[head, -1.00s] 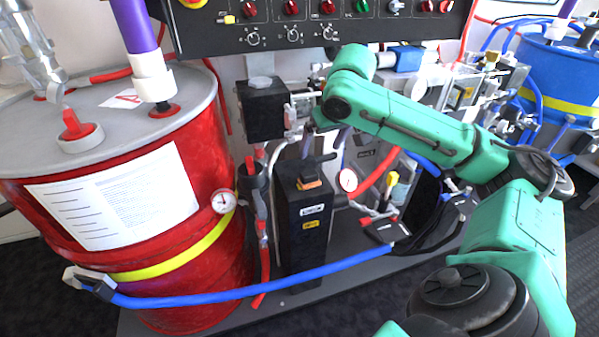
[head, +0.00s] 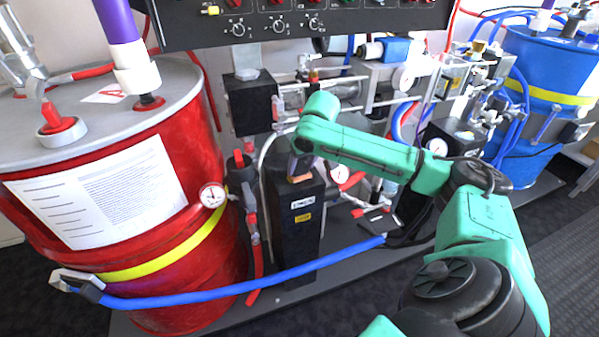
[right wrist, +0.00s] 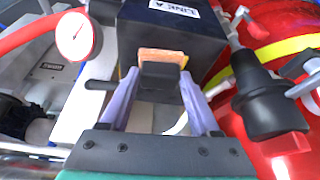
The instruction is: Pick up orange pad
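The orange pad (head: 300,179) lies on top of the black upright box labelled LINE A (head: 297,222), left of centre in the head view. In the right wrist view the pad (right wrist: 163,56) shows at the upper middle, partly covered by a dark block (right wrist: 160,76). My right gripper (head: 298,168) is just above the box top. In the right wrist view its two greyish-purple fingers (right wrist: 158,76) are apart, with their tips at either side of the pad and block. I cannot tell whether they touch them. My left gripper is not in view.
A red drum (head: 205,150) stands left of the box, with a gauge (head: 212,195) and a blue hose (head: 230,292) crossing in front. Pipes and valves (head: 375,95) crowd behind. A control panel (head: 290,18) hangs above. A blue drum (head: 550,70) stands at right.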

